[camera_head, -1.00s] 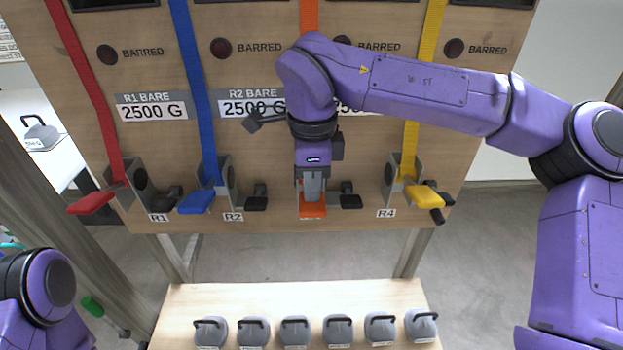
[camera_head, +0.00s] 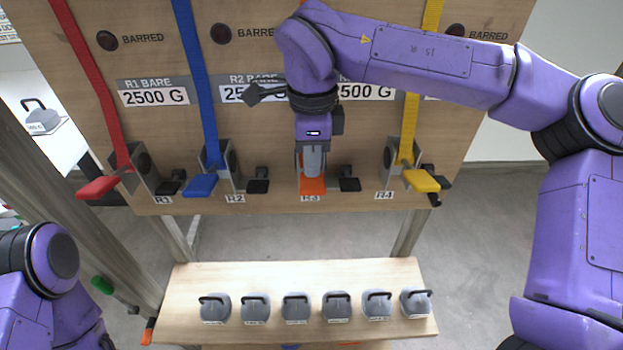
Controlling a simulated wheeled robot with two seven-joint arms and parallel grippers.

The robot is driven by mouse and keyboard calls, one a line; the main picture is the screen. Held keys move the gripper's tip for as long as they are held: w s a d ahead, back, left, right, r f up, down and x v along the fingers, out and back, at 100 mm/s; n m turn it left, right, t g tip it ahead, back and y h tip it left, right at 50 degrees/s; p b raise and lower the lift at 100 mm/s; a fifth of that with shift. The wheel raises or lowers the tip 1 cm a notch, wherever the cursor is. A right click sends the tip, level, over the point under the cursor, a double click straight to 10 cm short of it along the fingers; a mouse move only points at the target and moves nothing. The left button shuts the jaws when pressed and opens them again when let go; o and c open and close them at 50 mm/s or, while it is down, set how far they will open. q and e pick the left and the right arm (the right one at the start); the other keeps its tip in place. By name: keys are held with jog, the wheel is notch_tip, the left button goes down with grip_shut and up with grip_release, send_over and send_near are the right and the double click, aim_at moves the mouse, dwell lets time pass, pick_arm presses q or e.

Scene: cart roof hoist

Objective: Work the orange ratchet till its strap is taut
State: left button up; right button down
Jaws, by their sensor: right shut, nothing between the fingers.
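The orange ratchet (camera_head: 312,187) is at R3 on the wooden board, with its orange handle showing below my right gripper. Its orange strap (camera_head: 348,18) runs up the board and is mostly hidden behind my right arm; I cannot tell its tension. My right gripper (camera_head: 312,173) points down right at the orange handle, shut with nothing held. Whether it touches the handle is hard to tell. My left arm shows at the lower left, but its gripper is out of view.
Red (camera_head: 98,187), blue (camera_head: 199,185) and yellow (camera_head: 421,181) ratchet handles flank the orange one, each with its own strap. A black lever (camera_head: 349,184) sits just right of the orange handle. Several grey weights stand on a wooden shelf (camera_head: 300,272) below. Dark BARRED lamps sit above.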

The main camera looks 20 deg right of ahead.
aim_at(312, 182)
jog(key=shift+s+f+b, duration=0.15)
jog(key=shift+f+b, duration=0.8)
jog(key=shift+f, duration=0.65)
jog(key=shift+s+f+b, duration=0.15)
jog(key=shift+f+b, duration=0.75)
jog(key=shift+f, duration=0.85)
jog(key=shift+a+f, duration=0.1)
jog(key=shift+f+b, duration=0.35)
jog(key=shift+f, duration=0.3)
jog(key=r+p, duration=0.2)
jog(key=p, duration=0.1)
jog(key=r+p, duration=0.6)
jog(key=shift+w+r, duration=0.25)
jog(key=shift+w, duration=0.05)
jog(key=shift+s+f, duration=0.1)
